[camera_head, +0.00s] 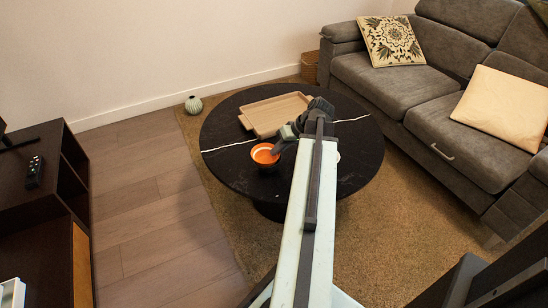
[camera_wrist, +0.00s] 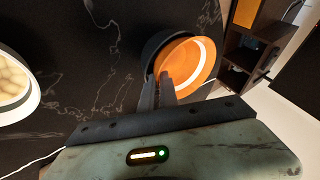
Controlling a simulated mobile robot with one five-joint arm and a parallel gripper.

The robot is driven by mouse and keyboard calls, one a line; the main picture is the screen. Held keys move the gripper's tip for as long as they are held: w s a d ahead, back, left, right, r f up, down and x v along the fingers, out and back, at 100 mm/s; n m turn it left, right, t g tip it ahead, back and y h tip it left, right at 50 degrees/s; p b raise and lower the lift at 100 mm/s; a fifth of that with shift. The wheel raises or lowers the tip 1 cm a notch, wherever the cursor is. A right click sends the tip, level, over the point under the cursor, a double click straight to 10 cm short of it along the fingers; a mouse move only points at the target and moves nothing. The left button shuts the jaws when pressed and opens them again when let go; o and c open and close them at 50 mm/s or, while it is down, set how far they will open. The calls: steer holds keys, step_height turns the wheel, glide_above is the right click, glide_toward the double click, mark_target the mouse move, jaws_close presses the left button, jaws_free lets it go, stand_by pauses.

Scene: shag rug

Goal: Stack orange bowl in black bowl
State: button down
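The orange bowl (camera_head: 265,153) is at the left side of the round black table, with a dark rim of the black bowl (camera_head: 268,167) showing below it. In the wrist view the orange bowl (camera_wrist: 190,62) overlaps the black bowl (camera_wrist: 152,48) and appears at least partly inside it, somewhat off-centre. How deep it sits is hidden. My gripper (camera_wrist: 158,82) is at the near rim of the orange bowl, its two dark fingers close together. One finger overlaps the orange interior. Whether they pinch the rim cannot be told.
A wooden tray (camera_head: 272,112) lies on the black marble table (camera_head: 225,170), behind the bowls. A white bowl of pale round items (camera_wrist: 15,85) stands at the left in the wrist view. A grey sofa (camera_head: 400,90) is at the right, a dark cabinet (camera_head: 35,205) at the left.

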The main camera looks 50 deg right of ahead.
steer(key=shift+s+d+f, duration=0.35)
steer(key=shift+s+f, duration=0.2)
steer(key=shift+s, duration=0.2)
steer(key=c, duration=1.6)
jaws_free()
steer(key=shift+s, duration=0.1)
steer(key=p+v, duration=1)
steer(key=v, duration=0.2)
